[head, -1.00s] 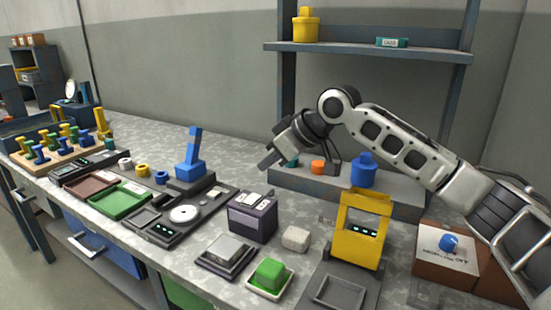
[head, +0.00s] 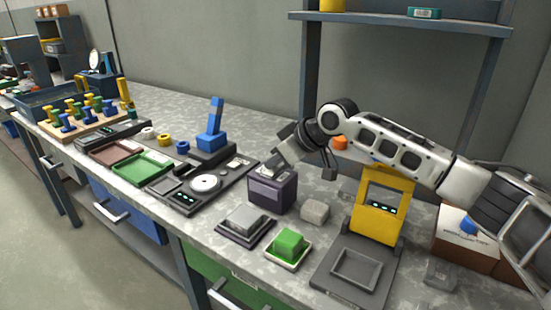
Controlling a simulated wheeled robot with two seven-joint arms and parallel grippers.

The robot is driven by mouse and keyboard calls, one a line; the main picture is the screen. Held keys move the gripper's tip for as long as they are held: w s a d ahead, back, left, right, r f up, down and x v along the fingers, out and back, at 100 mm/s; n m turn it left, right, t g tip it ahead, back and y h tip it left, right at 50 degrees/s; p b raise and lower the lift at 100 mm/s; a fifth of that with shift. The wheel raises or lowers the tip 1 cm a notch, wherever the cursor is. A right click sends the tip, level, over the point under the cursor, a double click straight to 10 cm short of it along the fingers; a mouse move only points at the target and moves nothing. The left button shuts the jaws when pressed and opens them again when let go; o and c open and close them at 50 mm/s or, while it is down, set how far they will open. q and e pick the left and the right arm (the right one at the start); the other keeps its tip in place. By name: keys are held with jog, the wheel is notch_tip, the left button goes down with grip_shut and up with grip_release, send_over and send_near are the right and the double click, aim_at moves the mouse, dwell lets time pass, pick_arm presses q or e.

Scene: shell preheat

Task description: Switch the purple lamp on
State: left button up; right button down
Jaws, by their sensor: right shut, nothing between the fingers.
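A dark purple box (head: 272,192), the only purple thing in view, stands on the grey bench in the middle. It looks like the purple lamp, but I see no clear glow on it. My right gripper (head: 273,163) is shut and empty. It is over the top of the purple box, pointing down toward it. I cannot tell whether the fingertips touch the top. The gripper hides part of the box's top, and any switch there is not clear. My left gripper is not in view.
In front of the purple box are a grey block on a dark base (head: 247,219) and a green block (head: 289,243) on a tray. A pale block (head: 315,210) and a yellow frame (head: 378,207) are to the right. A device with a white dial (head: 205,183) is to the left.

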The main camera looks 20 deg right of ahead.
jog(key=shift+r+p, duration=0.2)
jog(key=shift+p, duration=0.3)
jog(key=shift+f, duration=0.3)
jog(key=shift+w+a+r, duration=0.2)
jog(key=shift+w+a, duration=0.05)
jog(key=shift+w, duration=0.05)
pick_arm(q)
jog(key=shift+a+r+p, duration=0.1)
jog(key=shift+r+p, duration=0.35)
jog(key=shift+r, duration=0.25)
pick_arm(e)
jog(key=shift+w+a, duration=0.25)
jog(key=shift+w, duration=0.1)
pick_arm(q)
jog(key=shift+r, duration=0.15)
